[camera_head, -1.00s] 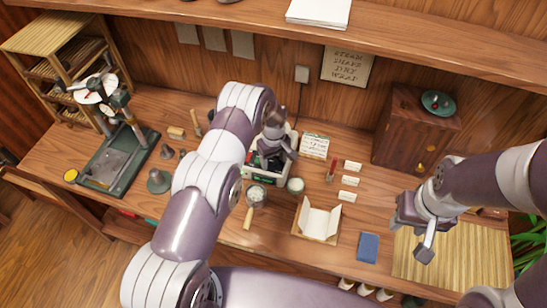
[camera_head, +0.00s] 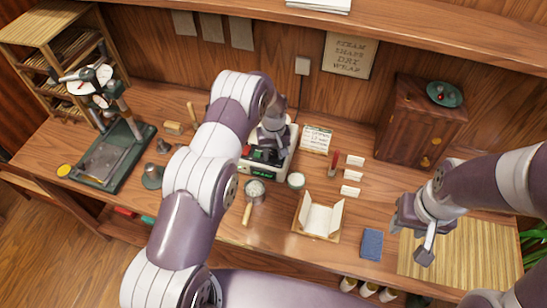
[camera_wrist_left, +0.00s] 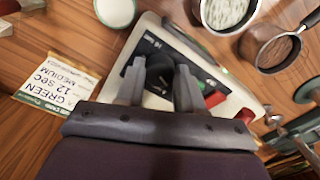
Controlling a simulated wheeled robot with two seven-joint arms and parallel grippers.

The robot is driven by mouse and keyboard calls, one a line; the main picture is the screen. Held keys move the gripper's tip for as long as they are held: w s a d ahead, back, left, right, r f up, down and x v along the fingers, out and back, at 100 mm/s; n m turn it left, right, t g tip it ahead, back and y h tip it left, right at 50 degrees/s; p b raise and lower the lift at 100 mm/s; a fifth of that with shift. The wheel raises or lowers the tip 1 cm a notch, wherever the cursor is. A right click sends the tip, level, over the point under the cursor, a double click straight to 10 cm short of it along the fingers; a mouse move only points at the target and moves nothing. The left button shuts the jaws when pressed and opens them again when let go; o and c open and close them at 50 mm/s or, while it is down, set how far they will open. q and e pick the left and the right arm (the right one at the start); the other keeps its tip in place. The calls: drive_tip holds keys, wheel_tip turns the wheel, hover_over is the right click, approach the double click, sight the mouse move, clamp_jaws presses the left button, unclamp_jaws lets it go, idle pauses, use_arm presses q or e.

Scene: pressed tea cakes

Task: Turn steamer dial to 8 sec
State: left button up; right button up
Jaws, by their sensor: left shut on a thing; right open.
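The steamer (camera_head: 284,163) is a pale box with a dark control panel, in the middle of the bench in the head view. In the left wrist view, its panel (camera_wrist_left: 143,47) carries a black dial (camera_wrist_left: 159,72) and red and green parts beside it. My left gripper (camera_wrist_left: 160,88) is shut on the dial, one finger on each side. The dial's marks are mostly hidden by the fingers, so I cannot read its setting. In the head view my left gripper (camera_head: 268,146) is over the steamer. My right gripper (camera_head: 424,236) is open and empty above the bamboo mat.
A card (camera_wrist_left: 58,80) reading "GREEN 12 sec MEDIUM" lies beside the steamer. A press (camera_head: 117,153) is at left, a wooden cabinet (camera_head: 412,125) at right.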

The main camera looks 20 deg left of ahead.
use_arm(q)
drive_tip(key=m+b, duration=0.3)
drive_tip(key=shift+f+m, duration=0.15)
drive_tip(key=shift+m, duration=0.15)
drive_tip(key=shift+w+m+b, duration=0.1)
drive_tip(key=shift+m+b, duration=1)
drive_tip(key=shift+m, duration=0.8)
drive_tip(key=shift+r, duration=0.25)
